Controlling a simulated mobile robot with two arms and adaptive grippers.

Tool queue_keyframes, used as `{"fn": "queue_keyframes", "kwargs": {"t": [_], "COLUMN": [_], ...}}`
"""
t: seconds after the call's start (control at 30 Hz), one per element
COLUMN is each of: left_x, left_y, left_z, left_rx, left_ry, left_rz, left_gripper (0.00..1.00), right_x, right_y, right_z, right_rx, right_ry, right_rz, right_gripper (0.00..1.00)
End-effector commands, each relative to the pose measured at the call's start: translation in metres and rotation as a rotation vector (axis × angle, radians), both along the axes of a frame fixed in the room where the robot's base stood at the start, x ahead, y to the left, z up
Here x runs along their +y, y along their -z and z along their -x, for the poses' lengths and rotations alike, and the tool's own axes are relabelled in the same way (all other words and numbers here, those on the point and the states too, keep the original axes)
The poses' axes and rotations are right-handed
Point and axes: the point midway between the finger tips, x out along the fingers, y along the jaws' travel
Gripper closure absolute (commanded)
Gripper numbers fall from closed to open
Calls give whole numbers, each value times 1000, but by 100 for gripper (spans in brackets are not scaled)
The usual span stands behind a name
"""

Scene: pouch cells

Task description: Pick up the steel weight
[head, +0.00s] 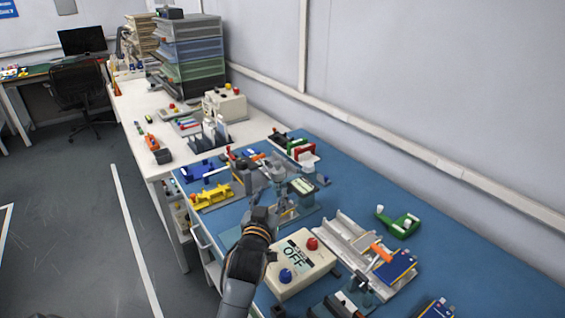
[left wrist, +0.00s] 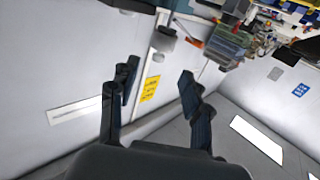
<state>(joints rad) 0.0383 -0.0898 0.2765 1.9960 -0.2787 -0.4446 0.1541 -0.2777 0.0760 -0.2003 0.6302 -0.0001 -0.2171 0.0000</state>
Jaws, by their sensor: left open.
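My left gripper (head: 272,196) is over the blue bench mat in the head view, behind the control box. In the left wrist view its two dark fingers (left wrist: 160,82) stand wide apart with nothing between them. I cannot pick out the steel weight with certainty. A grey block-like item (head: 244,174) stands just beyond and left of the gripper. In the left wrist view a small grey rounded item (left wrist: 163,40) shows past the fingertips, but I cannot tell what it is. My right gripper is not in view.
The cream control box (head: 299,262) with red and blue knobs stands close to my left arm. A pale tray (head: 352,238) lies to its right, with a green holder (head: 398,224) beyond. A yellow fixture (head: 211,197) is left. The far right mat (head: 480,270) is largely clear.

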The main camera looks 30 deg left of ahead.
Motion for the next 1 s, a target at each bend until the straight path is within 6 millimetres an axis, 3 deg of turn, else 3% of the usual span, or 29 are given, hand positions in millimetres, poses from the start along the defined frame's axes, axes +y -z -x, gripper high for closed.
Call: {"fn": "queue_keyframes", "kwargs": {"t": [0.1,0.17,0.4,0.47,0.57,0.7,0.8,1.0], "left_x": [4,8,26,29,32,35,42,54], "left_y": [-2,-3,-2,-1,-1,-3,-9,-10], "left_z": [-10,-20,-62,-69,-76,-82,-93,-116], "left_rx": [-7,-7,-5,-4,-4,-5,-5,-4], "left_ry": [-1,-1,0,0,0,0,-1,0], "left_rz": [-1,-1,-1,-1,0,0,-1,1], "left_gripper": [52,52,52,52,52,52,52,52], "right_x": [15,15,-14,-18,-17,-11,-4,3], "right_y": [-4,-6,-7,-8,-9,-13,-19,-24], "right_z": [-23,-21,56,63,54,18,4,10], "right_rx": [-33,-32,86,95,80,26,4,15], "right_ry": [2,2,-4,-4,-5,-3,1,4], "right_rz": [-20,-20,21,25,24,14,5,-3], "right_gripper": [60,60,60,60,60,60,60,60]}}
